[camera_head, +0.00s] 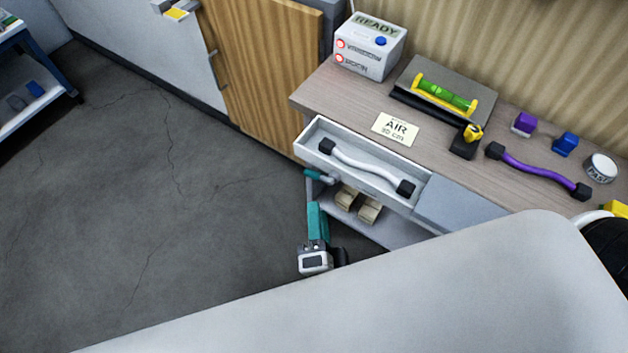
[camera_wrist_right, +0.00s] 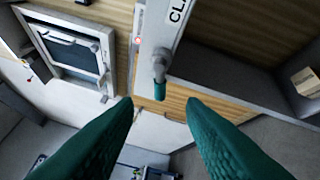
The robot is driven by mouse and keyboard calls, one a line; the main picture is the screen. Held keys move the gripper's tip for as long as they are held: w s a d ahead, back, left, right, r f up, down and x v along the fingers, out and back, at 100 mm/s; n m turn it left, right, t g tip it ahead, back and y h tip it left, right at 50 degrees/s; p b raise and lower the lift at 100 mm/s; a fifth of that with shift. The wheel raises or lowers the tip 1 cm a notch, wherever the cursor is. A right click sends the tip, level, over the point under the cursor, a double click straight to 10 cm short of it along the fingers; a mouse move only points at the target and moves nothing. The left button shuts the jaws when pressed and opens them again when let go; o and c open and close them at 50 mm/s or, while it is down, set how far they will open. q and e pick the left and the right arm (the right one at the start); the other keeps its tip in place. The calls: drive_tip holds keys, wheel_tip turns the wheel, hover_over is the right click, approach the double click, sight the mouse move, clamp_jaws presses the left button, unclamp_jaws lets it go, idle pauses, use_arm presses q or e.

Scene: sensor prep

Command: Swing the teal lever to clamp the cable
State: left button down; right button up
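The teal lever (camera_head: 314,174) sits below the open drawer in the head view. In the right wrist view the lever (camera_wrist_right: 159,90) shows a short teal grip on a grey bent rod, under a white panel (camera_wrist_right: 156,28) with a partly cut-off label. My right gripper (camera_head: 317,207) has teal fingers and is just below the lever in the head view. In the right wrist view my right gripper (camera_wrist_right: 160,104) is open and empty, with the lever grip centred beyond the fingertips. A white cable (camera_head: 366,168) with black ends lies in the drawer. My left gripper is not in view.
The drawer (camera_head: 313,137) juts out from the workbench (camera_head: 340,98). Brown blocks (camera_head: 358,203) sit on a shelf below. A purple cable (camera_head: 538,174), a green level (camera_head: 443,94) and a "READY" box (camera_head: 370,50) are on top.

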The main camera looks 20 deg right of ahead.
sight(314, 177)
drive_tip(key=p+x, duration=0.1)
drive_tip(key=x, duration=0.6)
drive_tip(key=shift+w, duration=0.2)
clamp_jaws()
drive_tip(key=m+t+b, duration=0.1)
drive_tip(key=b, duration=0.1)
drive_tip(key=m+b, duration=0.1)
drive_tip(key=b, duration=0.1)
drive_tip(key=shift+r+m+t+h+b, duration=0.15)
drive_tip(key=shift+m+t+h+b, duration=0.15)
drive_tip(key=shift+t+h+b, duration=0.1)
drive_tip(key=shift+r, duration=0.15)
drive_tip(key=shift+w, duration=0.1)
